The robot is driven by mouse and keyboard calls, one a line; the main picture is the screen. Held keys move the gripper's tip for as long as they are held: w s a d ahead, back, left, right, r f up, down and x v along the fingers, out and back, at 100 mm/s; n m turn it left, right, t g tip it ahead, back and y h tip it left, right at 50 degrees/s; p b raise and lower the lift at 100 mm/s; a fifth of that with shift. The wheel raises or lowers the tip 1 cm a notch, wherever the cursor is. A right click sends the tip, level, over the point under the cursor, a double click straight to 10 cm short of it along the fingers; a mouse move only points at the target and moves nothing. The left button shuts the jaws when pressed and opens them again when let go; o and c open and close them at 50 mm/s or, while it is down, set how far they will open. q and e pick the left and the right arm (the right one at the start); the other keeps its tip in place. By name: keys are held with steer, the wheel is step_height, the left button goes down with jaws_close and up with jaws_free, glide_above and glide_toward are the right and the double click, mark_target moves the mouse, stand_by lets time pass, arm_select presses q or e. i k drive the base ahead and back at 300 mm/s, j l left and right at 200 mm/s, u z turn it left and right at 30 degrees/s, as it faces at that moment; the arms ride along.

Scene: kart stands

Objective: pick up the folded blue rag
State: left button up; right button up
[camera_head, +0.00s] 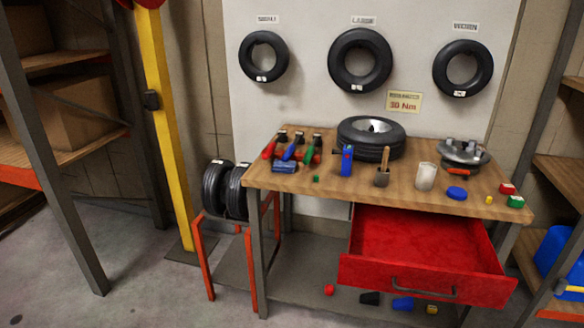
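A small flat dark blue block-shaped thing (285,166), which looks like the folded blue rag, lies on the workbench (330,189) near its left end. It is just in front of the red, blue and green handled tools. Its folds are too small to make out. Neither of my grippers is in view.
A wheel (371,138), a blue canister (347,161), a brush in a pot (382,172), a white cup (426,176) and a blue disc (457,193) stand on the bench. A red drawer (425,278) juts out in front. Floor is clear at front left.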

mark_target(279, 166)
steer(key=i+l+u, duration=0.1)
steer(key=i+u, duration=0.25)
steer(key=i+l+u, duration=0.15)
steer(key=i+u, duration=0.25)
steer(key=i+l+u, duration=0.2)
steer(key=u, duration=0.15)
